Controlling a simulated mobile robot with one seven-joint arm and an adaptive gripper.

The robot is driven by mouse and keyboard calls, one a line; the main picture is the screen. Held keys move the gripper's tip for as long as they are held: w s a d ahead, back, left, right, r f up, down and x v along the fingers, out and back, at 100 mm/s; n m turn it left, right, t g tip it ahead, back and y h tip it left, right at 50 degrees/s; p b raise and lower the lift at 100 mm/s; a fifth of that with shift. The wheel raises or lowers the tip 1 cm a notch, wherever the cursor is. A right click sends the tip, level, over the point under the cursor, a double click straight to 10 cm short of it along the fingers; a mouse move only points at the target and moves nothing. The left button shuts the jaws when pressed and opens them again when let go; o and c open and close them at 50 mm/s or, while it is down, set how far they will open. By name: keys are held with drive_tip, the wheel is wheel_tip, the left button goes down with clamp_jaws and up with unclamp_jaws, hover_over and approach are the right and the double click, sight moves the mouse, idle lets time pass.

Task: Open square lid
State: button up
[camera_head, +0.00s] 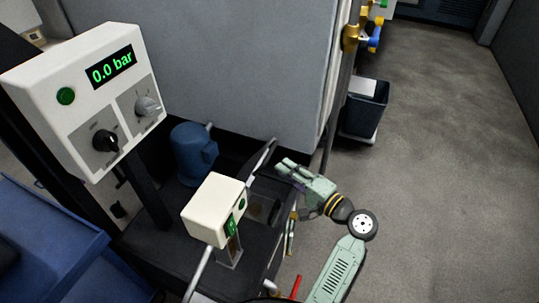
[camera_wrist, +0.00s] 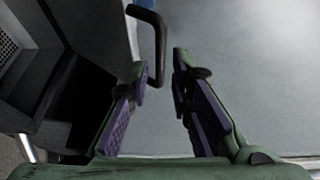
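A dark flat plate (camera_head: 262,158), which looks like the square lid, stands tilted up beside a dark square opening (camera_head: 263,208) on the machine's black top. My gripper (camera_head: 283,167) is just right of this plate, with its fingers pointing at it. In the wrist view my gripper (camera_wrist: 161,72) is open, its purple-padded fingers apart. A black bent handle (camera_wrist: 160,42) reaches down between the fingertips, with gaps showing on both sides. The lid's hinge is not clear to see.
A large grey cabinet (camera_head: 240,60) stands close behind the lid. A blue motor (camera_head: 193,153) and a cream switch box (camera_head: 214,208) stand left of my gripper. A pressure panel (camera_head: 90,95) reads 0.0 bar. Floor at right is clear beyond a dark bin (camera_head: 362,115).

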sight(267, 156)
drive_tip(key=p+x, duration=0.1)
drive_tip(key=x, duration=0.7)
drive_tip(key=shift+d, duration=0.1)
clamp_jaws()
idle(0.5)
